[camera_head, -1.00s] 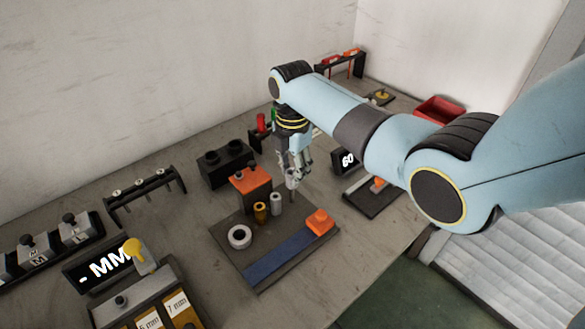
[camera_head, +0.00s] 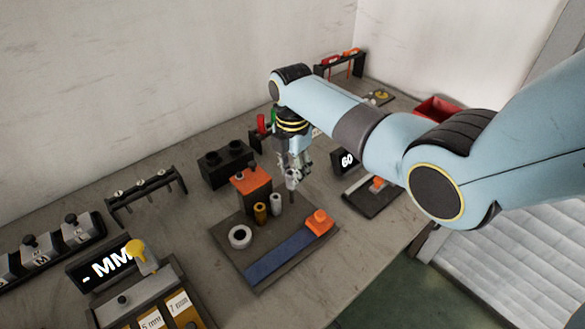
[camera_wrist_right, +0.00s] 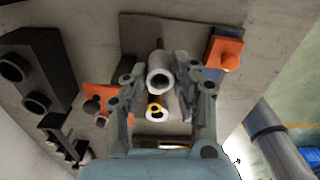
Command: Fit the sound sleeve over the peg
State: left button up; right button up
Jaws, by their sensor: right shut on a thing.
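My right gripper (camera_head: 293,178) is shut on a grey sleeve over the back right of the dark board (camera_head: 230,252). In the right wrist view the sleeve (camera_wrist_right: 160,80) is between the fingers (camera_wrist_right: 158,72), its open end facing the camera. A thin dark upright piece, perhaps the peg (camera_head: 292,196), shows below the gripper; I cannot tell whether the sleeve is around it. A grey cylinder (camera_head: 276,204) and a brass one (camera_head: 261,213) stand on the board to the left. My left gripper is not in view.
A display reading 60 (camera_head: 347,160) is to the right.

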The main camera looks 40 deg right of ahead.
dwell(0.8)
jog(key=shift+f+b, duration=1.9)
jog(key=shift+f, duration=1.15)
jog(key=o, duration=1.1)
jog(key=shift+c, duration=0.2)
jog(key=shift+r, duration=0.1)
notch_tip(320, 180, up, 12)
jog(key=shift+f, duration=0.2)
